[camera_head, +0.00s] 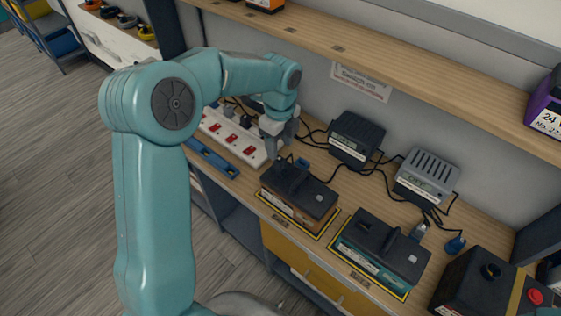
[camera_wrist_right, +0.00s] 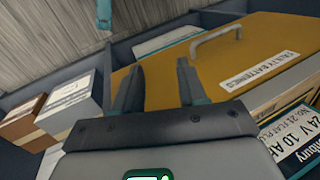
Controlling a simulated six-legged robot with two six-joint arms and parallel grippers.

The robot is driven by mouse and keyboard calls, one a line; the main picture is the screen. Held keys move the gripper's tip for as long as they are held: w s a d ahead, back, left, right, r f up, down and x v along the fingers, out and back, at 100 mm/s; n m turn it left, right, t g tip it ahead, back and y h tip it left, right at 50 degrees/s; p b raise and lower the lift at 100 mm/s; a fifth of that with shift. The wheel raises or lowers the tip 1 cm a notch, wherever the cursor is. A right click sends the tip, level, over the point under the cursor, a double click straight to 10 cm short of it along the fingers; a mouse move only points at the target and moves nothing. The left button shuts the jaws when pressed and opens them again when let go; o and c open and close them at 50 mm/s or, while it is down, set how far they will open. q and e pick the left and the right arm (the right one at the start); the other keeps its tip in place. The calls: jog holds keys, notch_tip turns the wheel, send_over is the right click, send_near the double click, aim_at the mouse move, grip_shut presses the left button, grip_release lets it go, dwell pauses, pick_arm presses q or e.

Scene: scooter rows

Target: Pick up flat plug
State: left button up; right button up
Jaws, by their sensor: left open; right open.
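My left gripper (camera_head: 278,145) is above the bench, by the right end of the white socket strip (camera_head: 228,138); its fingers point down, with no plug visible between them. A small blue plug (camera_head: 303,163) shows just right of the fingers, near the back of the left battery (camera_head: 300,192). A grey plug (camera_head: 420,230) stands behind the middle battery (camera_head: 381,250), and a blue plug (camera_head: 456,243) lies on the bench to its right. I cannot tell which plug is the flat one. My right gripper (camera_wrist_right: 158,88) is open and empty in the right wrist view.
Two chargers (camera_head: 356,137) (camera_head: 428,174) with black cables stand against the wall. A dark battery (camera_head: 490,283) with a red button is at the right. The shelf (camera_head: 400,68) overhangs the back. The right wrist view shows a yellow drawer (camera_wrist_right: 215,62) and boxes (camera_wrist_right: 65,105).

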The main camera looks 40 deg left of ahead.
aim_at(279, 158)
pick_arm(q)
jog(key=shift+s+f, duration=0.2)
jog(key=shift+f, duration=0.1)
jog(key=shift+s+d, duration=0.15)
jog(key=shift+s, duration=0.15)
jog(key=f, duration=0.1)
jog(key=f+p, duration=0.1)
jog(key=f, duration=0.3)
jog(key=shift+w+f, duration=0.1)
jog(key=shift+w, duration=0.15)
jog(key=shift+s, duration=0.3)
jog(key=shift+w+f, duration=0.1)
jog(key=shift+w, duration=0.1)
grip_shut()
pick_arm(e)
jog(key=shift+s+d+r, duration=0.1)
jog(key=shift+s+r, duration=0.3)
jog(key=shift+r, duration=0.4)
pick_arm(q)
jog(key=shift+s, duration=0.1)
